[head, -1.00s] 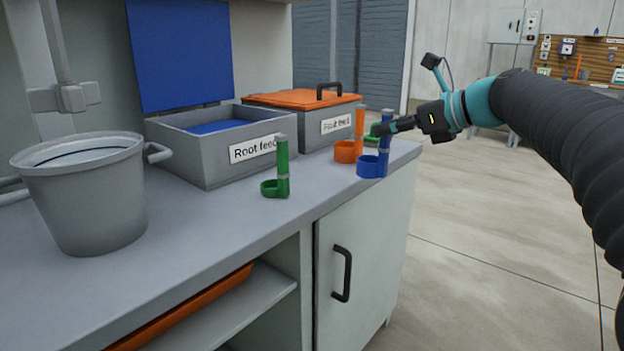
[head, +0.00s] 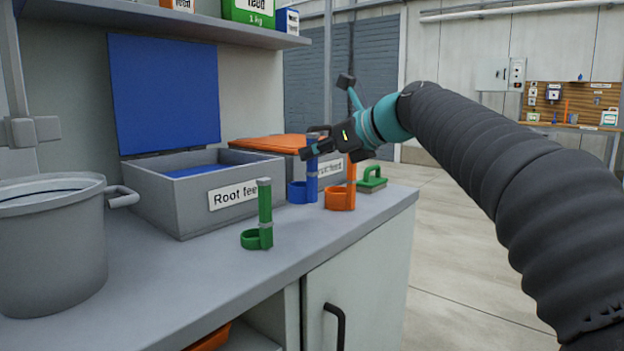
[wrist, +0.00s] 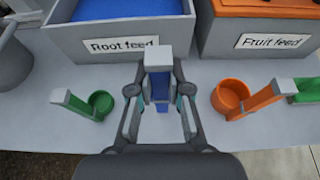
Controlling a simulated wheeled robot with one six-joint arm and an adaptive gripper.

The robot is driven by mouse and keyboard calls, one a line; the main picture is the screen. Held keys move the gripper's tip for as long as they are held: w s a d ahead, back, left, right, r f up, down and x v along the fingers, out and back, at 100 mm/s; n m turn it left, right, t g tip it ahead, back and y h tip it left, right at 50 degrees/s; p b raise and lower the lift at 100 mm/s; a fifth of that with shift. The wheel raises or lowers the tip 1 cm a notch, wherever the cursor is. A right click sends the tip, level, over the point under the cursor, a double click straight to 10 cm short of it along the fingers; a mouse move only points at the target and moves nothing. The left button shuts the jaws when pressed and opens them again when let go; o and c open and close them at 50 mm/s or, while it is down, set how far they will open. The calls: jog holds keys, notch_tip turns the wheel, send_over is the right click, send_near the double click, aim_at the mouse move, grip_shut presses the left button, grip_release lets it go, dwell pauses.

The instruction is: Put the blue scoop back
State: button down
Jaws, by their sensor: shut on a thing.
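The blue scoop (head: 297,193) is upright, with a round cup at the bottom of a tall handle with a grey top. My gripper (head: 308,151) is shut on the upper handle. In the wrist view the handle (wrist: 159,86) is between my fingers (wrist: 158,97), and the cup is mostly hidden. The scoop is in front of the boxes, between the green scoop (head: 264,222) and the orange scoop (head: 341,195). I cannot tell whether it touches the counter. The open Root feed box (head: 170,209) has blue inside and a raised blue lid (head: 165,95).
The Fruit feed box (head: 285,144), with an orange lid, stands behind the orange scoop. A green-handled block (head: 371,181) is at the counter's right end. A grey bucket (head: 50,245) stands at left. The counter front (head: 200,290) is clear.

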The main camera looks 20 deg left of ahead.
aim_at(316, 172)
jog(key=shift+w+a+f, duration=0.2)
jog(key=shift+a+f, duration=0.15)
jog(key=shift+a, duration=0.05)
jog(key=shift+f+b, duration=1)
jog(key=shift+f, duration=0.95)
jog(key=shift+f, duration=0.15)
jog(key=c, duration=1.1)
grip_release()
jog(key=p+v, duration=0.1)
jog(key=v, duration=1.1)
jog(key=shift+d, duration=0.1)
